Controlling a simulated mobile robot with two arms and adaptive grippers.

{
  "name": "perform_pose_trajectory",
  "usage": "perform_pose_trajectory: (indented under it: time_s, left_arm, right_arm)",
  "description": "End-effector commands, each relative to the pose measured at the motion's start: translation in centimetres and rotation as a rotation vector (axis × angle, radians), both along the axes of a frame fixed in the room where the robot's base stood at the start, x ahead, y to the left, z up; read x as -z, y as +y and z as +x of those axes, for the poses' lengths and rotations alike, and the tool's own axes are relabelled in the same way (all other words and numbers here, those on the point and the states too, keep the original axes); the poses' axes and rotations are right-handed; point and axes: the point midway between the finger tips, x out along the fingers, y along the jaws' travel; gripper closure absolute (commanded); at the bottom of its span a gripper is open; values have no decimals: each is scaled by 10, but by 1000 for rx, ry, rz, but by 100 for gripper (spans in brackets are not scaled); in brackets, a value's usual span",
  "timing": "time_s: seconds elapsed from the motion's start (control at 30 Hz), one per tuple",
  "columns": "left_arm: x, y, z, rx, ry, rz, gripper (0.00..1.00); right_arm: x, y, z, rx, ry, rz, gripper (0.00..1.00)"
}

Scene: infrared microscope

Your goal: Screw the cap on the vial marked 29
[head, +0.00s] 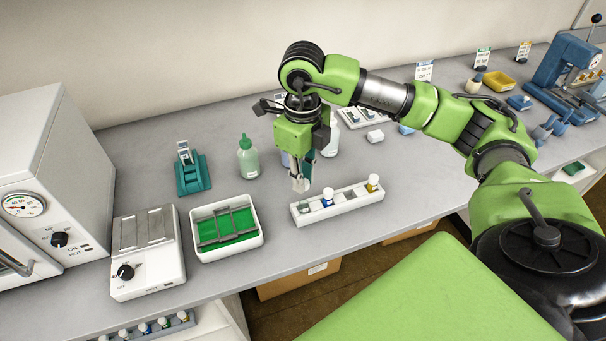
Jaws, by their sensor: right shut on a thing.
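My right gripper (301,183) points down over the left end of a white rack (358,204) at the front of the bench. It is shut on a small pale thing, which looks like a white cap, though the fingers hide most of it. Just below and right of the fingertips, a vial without a visible cap (310,207) stands in the rack's left end. No vial number is readable. My left gripper is out of view.
Left of the rack are a green-floored tray (254,246) and a white hotplate-like device (148,277). Behind are a green bottle (248,158), a clear bottle (332,140) and a teal stand (192,178). Bare bench lies right of the rack.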

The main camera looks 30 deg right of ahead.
Motion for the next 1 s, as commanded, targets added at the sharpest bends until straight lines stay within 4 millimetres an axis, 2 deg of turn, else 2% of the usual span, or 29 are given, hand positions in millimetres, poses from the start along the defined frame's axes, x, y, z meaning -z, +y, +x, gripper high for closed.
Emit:
perform_pose_trajectory:
  time_s: [0.43, 0.6, 1.0]
  left_arm:
    - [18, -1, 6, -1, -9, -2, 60]
    - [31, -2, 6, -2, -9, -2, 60]
    - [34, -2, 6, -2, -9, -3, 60]
  right_arm:
    - [34, 0, -1, -3, 2, 0, 90]
    - [47, 0, 0, -3, 1, 0, 90]
    - [51, 0, 0, -4, 1, 0, 90]
